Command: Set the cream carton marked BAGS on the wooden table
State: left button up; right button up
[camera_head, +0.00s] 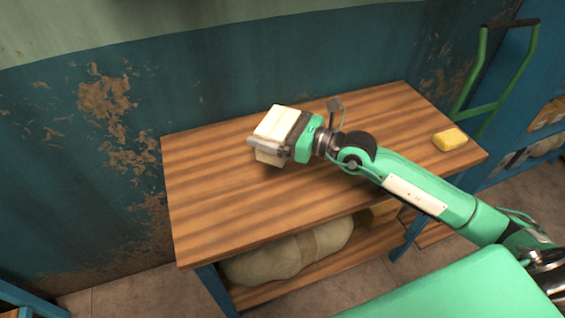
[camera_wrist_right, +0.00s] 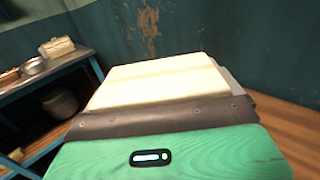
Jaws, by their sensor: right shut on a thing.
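The cream carton (camera_head: 278,124) is in my right gripper (camera_head: 270,148), over the left-middle part of the wooden table (camera_head: 215,215). The gripper is shut on it, with a finger across its near side. In the right wrist view the carton (camera_wrist_right: 155,82) fills the middle, just beyond the dark gripper edge. No BAGS marking can be read. I cannot tell whether the carton's underside touches the table top. My left gripper is not in view.
A yellow block (camera_head: 450,139) lies at the table's right end. A green hand-cart frame (camera_head: 481,80) stands behind that end, and a worn teal wall (camera_head: 120,120) runs behind the table. A sack (camera_head: 290,252) lies on the lower shelf. The table's left and front parts are clear.

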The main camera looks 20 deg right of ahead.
notch_tip(320, 180, down, 12)
jog(key=shift+r, duration=0.1)
jog(key=shift+f, duration=0.4)
pick_arm(q)
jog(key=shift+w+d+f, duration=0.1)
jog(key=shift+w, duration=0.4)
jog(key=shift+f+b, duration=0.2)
jog(key=shift+b, duration=0.3)
pick_arm(e)
jog(key=shift+f, duration=0.15)
